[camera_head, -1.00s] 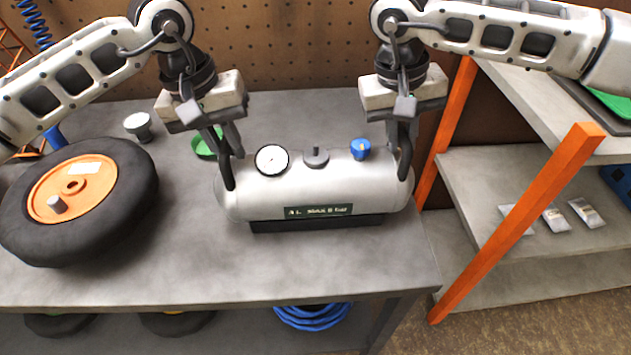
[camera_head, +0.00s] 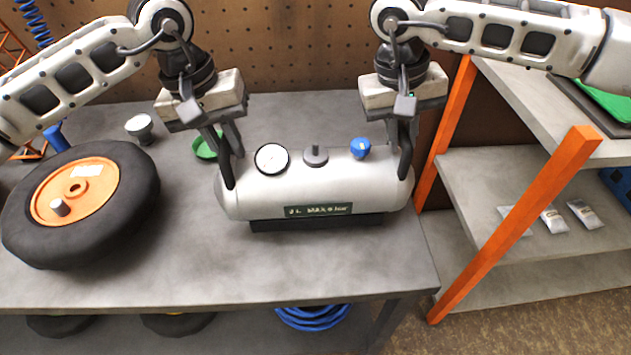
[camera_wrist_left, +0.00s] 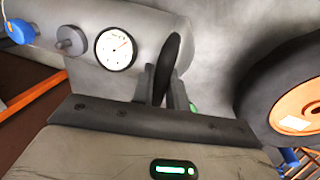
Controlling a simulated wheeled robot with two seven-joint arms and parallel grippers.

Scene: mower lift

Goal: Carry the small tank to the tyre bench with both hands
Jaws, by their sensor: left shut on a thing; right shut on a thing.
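The small tank (camera_head: 315,192) is a silver cylinder lying on its side, with a white gauge, a dark cap, a blue knob and a dark label. It sits on its dark base over the grey tyre bench (camera_head: 350,273); I cannot tell whether the base bears fully on the top. My left gripper (camera_head: 231,170) is shut at the tank's left end, and my right gripper (camera_head: 402,160) is shut at its right end. In the left wrist view, the left fingers (camera_wrist_left: 166,85) close on a dark handle beside the gauge (camera_wrist_left: 116,48).
A black tyre with an orange rim (camera_head: 78,190) lies on the bench to the left. A green dish (camera_head: 206,146) and a small cup (camera_head: 139,127) stand behind. A shelf with orange posts (camera_head: 520,215) stands close on the right. The bench front is clear.

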